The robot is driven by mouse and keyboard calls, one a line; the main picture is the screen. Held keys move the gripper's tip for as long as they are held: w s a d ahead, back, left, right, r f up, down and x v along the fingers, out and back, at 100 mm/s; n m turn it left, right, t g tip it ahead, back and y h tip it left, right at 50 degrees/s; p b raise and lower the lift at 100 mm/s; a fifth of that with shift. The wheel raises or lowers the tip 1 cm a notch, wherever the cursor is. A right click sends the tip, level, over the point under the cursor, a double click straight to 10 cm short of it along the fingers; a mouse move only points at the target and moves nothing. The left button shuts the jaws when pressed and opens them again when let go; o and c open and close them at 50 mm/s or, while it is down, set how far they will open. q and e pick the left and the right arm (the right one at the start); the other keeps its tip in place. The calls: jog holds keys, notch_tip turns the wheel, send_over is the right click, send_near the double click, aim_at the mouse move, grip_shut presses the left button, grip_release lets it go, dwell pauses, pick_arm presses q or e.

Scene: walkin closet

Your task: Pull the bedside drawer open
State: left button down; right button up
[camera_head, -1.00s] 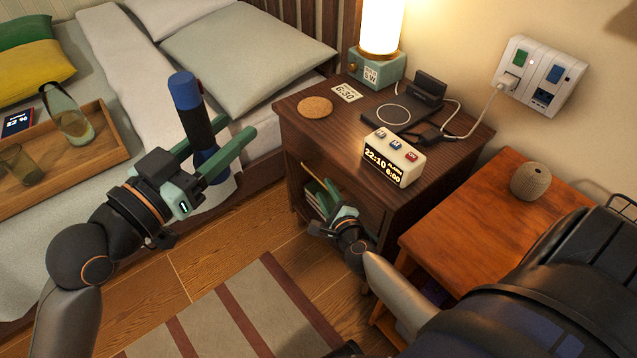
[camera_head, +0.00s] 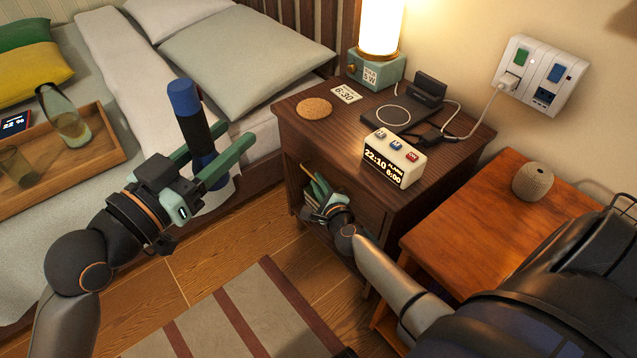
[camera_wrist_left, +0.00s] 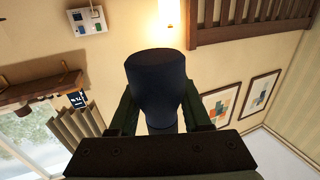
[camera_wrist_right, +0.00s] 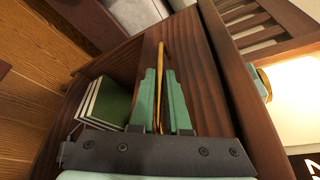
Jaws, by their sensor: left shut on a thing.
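The dark wood bedside cabinet (camera_head: 372,226) stands beside the bed, and its drawer front looks flush with it. The brass drawer handle (camera_wrist_right: 165,62) runs between the green fingers of my right gripper (camera_wrist_right: 164,100). Part of the handle (camera_head: 308,171) also shows in the head view, just beyond my right gripper (camera_head: 322,190). The fingers are close together around the handle, but I cannot tell whether they press on it. My left gripper (camera_head: 222,160) is shut on a dark cylinder with a blue top (camera_head: 184,98), held upright beside the bed.
On the cabinet top are a lamp (camera_head: 377,70), an alarm clock (camera_head: 394,158), a charging pad (camera_head: 398,112) and a cork coaster (camera_head: 314,108). Green books (camera_wrist_right: 108,103) sit below the handle. An orange wooden table (camera_head: 480,225) stands close on the right.

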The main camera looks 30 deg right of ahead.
grip_shut()
dwell(0.9)
jog(key=shift+a, duration=0.1)
